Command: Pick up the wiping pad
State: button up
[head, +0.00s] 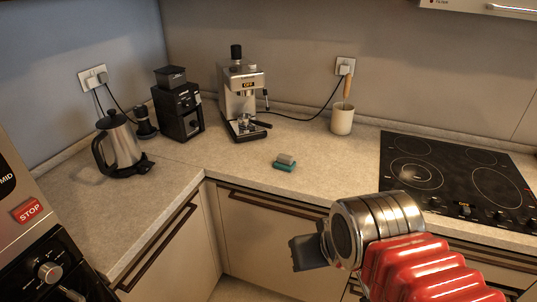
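The wiping pad (285,163) lies on the beige countertop, a small block with a grey top and a teal base. It is near the front edge of the counter, right of the espresso machine. My gripper (304,253) is at the lower middle, in front of the cabinets and apart from the pad. Its dark end points left in the picture. I cannot make out separate fingers, so its opening does not show.
The espresso machine (242,97), coffee grinder (178,110) and kettle (121,142) stand at the back and left. A white utensil cup (342,119) and black cooktop (455,178) are to the right. The counter (325,172) around the pad is clear.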

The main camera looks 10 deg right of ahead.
aim_at(286, 163)
jog(key=u, duration=0.35)
jog(key=i, duration=0.95)
jog(key=u, duration=0.35)
